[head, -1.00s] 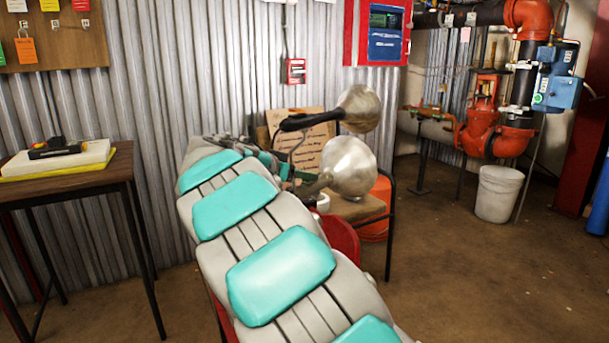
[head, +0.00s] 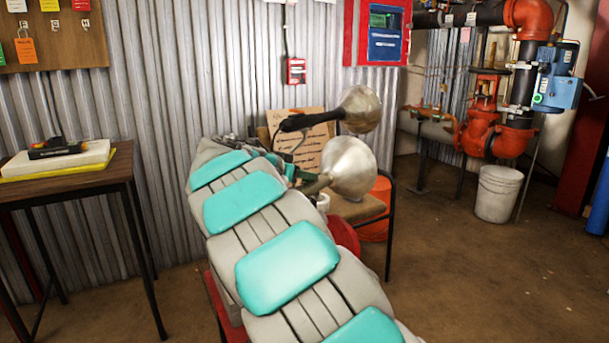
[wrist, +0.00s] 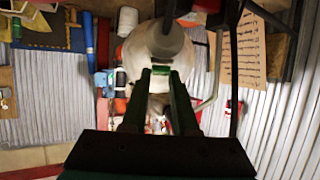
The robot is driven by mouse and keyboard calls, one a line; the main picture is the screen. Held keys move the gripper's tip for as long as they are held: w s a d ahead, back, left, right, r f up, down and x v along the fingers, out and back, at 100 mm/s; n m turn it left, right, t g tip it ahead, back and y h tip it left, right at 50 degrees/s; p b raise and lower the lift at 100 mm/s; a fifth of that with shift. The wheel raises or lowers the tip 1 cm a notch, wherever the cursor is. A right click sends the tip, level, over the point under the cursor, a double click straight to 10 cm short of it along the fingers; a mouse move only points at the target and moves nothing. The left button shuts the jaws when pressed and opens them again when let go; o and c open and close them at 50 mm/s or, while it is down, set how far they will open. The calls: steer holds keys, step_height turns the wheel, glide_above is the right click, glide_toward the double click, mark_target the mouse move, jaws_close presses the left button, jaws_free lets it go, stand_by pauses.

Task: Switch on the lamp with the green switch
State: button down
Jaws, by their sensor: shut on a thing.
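Two lamps with metal shades stand on a small table behind my arm in the head view. The lower lamp (head: 348,166) has its shade facing right, and its neck is partly hidden by my arm. The upper lamp (head: 360,108) has a black neck. No glow shows from either shade. In the wrist view a pale shade (wrist: 140,48) lies ahead, with a small green part (wrist: 160,70), seemingly the green switch, between my fingertips. My gripper (wrist: 163,76) is shut on this part; the exact contact is hard to see. In the head view my gripper is mostly hidden behind my arm.
The small table (head: 360,209) has a cardboard sign (head: 312,150) at its back, against the corrugated wall. An orange bucket (head: 378,215) is beneath it. A dark side table (head: 70,185) stands left. Red pipes and a white bucket (head: 498,194) are right, with open floor in front.

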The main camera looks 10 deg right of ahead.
stand_by(0.3)
steer(key=shift+w+d+r+g+y+p, duration=0.15)
steer(key=shift+r+g+y+p, duration=0.45)
steer(key=shift+p, duration=0.45)
steer(key=shift+w+d+f+g+y+p, duration=0.1)
steer(key=shift+g+y+p, duration=0.3)
steer(key=shift+y+p, duration=0.15)
steer(key=shift+w+d+g+y+p, duration=0.1)
steer(key=shift+g+y+p, duration=0.35)
steer(key=shift+p, duration=0.1)
steer(key=shift+f, duration=0.15)
steer(key=c, duration=0.7)
jaws_free()
steer(key=shift+s+a, duration=0.1)
